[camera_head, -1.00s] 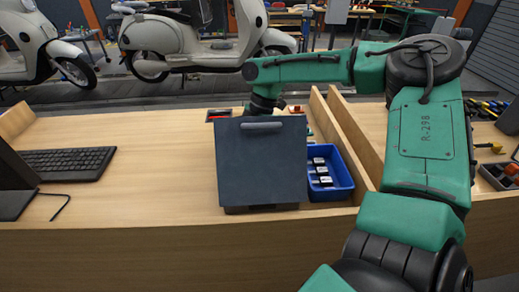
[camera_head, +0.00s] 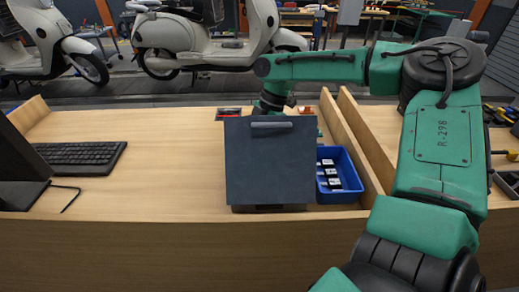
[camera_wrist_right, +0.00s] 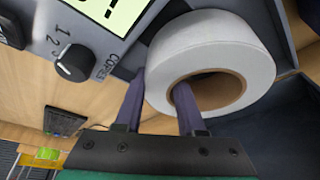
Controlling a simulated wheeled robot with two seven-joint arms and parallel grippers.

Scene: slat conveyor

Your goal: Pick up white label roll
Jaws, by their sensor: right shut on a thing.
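The white label roll (camera_wrist_right: 215,45) is in the right wrist view, a thick white ring with a brown cardboard core. My right gripper (camera_wrist_right: 160,92) is shut on its wall. One dark finger reaches into the core and the other is along the outside of the roll. In the head view the right arm reaches behind an upright dark panel (camera_head: 270,165), which hides the gripper and the roll. My left gripper is in neither view.
A grey device with a lit display (camera_wrist_right: 108,12) and a black knob (camera_wrist_right: 75,63) is close beside the roll. A blue bin (camera_head: 347,183) with several small items stands right of the panel, near a wooden divider (camera_head: 358,140). A keyboard (camera_head: 80,157) lies left; the desk between is clear.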

